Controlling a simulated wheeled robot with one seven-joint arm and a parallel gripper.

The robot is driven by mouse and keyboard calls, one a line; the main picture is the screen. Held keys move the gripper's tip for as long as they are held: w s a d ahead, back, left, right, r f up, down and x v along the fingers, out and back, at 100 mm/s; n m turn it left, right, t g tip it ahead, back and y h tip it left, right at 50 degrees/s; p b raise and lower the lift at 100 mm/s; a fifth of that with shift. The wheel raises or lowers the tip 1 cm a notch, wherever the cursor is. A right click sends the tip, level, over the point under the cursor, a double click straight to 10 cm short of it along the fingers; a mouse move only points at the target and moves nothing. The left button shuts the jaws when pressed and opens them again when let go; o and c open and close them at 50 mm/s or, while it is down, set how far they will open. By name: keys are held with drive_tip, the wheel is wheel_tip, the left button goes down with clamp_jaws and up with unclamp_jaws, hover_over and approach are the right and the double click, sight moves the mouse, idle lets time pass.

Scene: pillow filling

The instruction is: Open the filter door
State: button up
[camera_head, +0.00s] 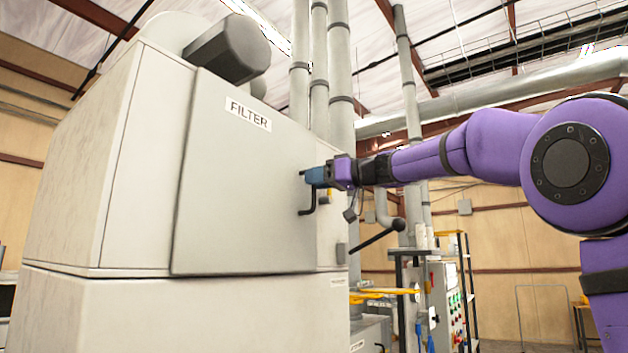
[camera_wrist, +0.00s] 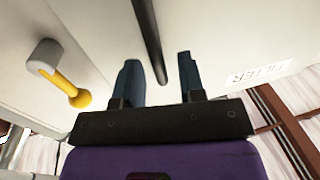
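The filter door (camera_head: 235,190) is a large grey panel labelled FILTER on the front of the grey cabinet (camera_head: 80,170). It appears to lie against the cabinet, with no clear gap. Its dark bar handle (camera_head: 307,211) is near the door's right edge. My gripper (camera_head: 312,177), with blue fingers, is at the handle. In the wrist view, my gripper (camera_wrist: 158,75) has its fingers spread, and the end of the black handle (camera_wrist: 148,35) reaches between them, with space visible on both sides. The FILTER label (camera_wrist: 260,73) is at the right there. Finger contact with the handle is not visible.
A yellow lever with a grey end (camera_wrist: 72,92) is on the panel beside the door. A black rod with a ball end (camera_head: 380,237) sticks out right of the cabinet. A control box (camera_head: 447,300) with buttons stands lower right. Vertical pipes (camera_head: 340,75) rise behind.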

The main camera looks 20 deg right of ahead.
drive_tip(key=shift+w+a, duration=0.3)
drive_tip(key=shift+a, duration=0.1)
clamp_jaws()
drive_tip(key=shift+s, duration=0.15)
